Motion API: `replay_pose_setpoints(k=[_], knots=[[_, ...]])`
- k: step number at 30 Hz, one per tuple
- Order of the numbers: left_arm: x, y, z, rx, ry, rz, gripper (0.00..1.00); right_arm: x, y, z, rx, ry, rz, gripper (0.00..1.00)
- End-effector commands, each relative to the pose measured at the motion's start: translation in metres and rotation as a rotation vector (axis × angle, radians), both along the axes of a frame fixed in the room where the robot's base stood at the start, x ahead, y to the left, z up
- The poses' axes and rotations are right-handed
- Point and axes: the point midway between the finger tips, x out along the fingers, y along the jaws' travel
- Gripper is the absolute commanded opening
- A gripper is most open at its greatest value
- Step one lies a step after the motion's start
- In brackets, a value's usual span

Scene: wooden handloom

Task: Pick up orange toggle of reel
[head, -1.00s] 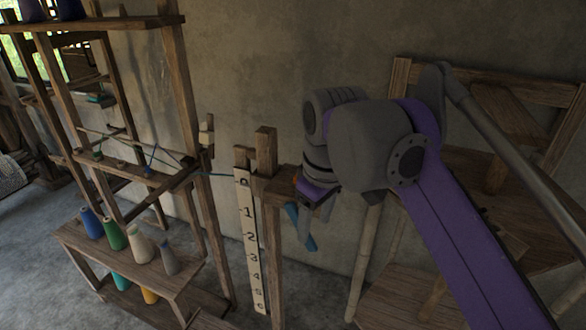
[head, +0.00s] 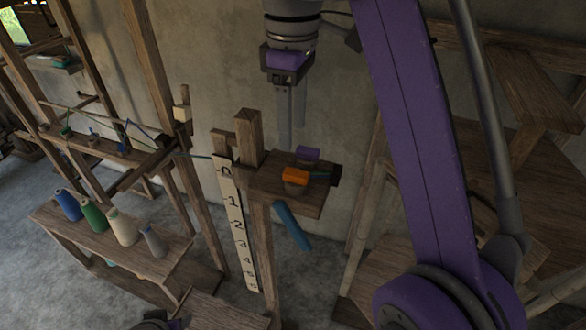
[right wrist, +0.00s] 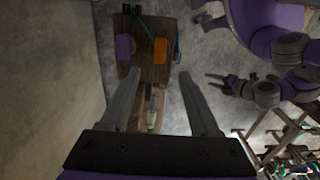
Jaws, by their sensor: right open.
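The orange toggle (head: 295,175) sits on a small wooden ledge (head: 270,186) fixed to an upright post. It also shows in the right wrist view (right wrist: 160,51). A purple toggle (head: 307,154) sits beside it. My right gripper (head: 287,146) points down just above the ledge, open and empty, apart from the orange toggle. In the right wrist view the toggle lies beyond the fingertips, between their directions. My left gripper (right wrist: 208,84) shows small at the right of the right wrist view, with its two fingers apart and nothing seen between them.
A blue rod (head: 292,225) hangs below the ledge. A numbered strip (head: 236,222) runs down the post on its left. Several yarn cones stand on a low bench (head: 165,262) at left. A plain wall lies behind; wooden frames stand at right.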

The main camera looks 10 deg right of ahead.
Motion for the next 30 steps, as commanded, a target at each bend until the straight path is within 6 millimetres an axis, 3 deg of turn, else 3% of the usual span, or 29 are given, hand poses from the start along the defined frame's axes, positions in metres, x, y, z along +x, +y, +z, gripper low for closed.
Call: replay_pose_setpoints(k=[1,3,18,27,30], knots=[[-0.007,0.000,-0.014,0.000,0.014,0.000,0.50,-0.001,0.000,-0.016,0.000,0.007,0.000,0.62],[-0.011,0.000,-0.022,0.000,0.021,0.000,0.50,-0.001,0.000,-0.029,0.000,0.007,-0.001,0.62],[-0.024,0.000,-0.054,0.000,0.046,0.000,0.50,0.001,-0.006,-0.089,-0.001,0.003,-0.001,0.62],[-0.024,0.000,-0.054,0.000,0.046,0.000,0.50,0.002,-0.006,-0.092,0.000,0.000,-0.001,0.62],[-0.024,0.000,-0.054,0.000,0.046,0.000,0.50,0.002,-0.006,-0.092,0.000,0.000,-0.001,0.48]])
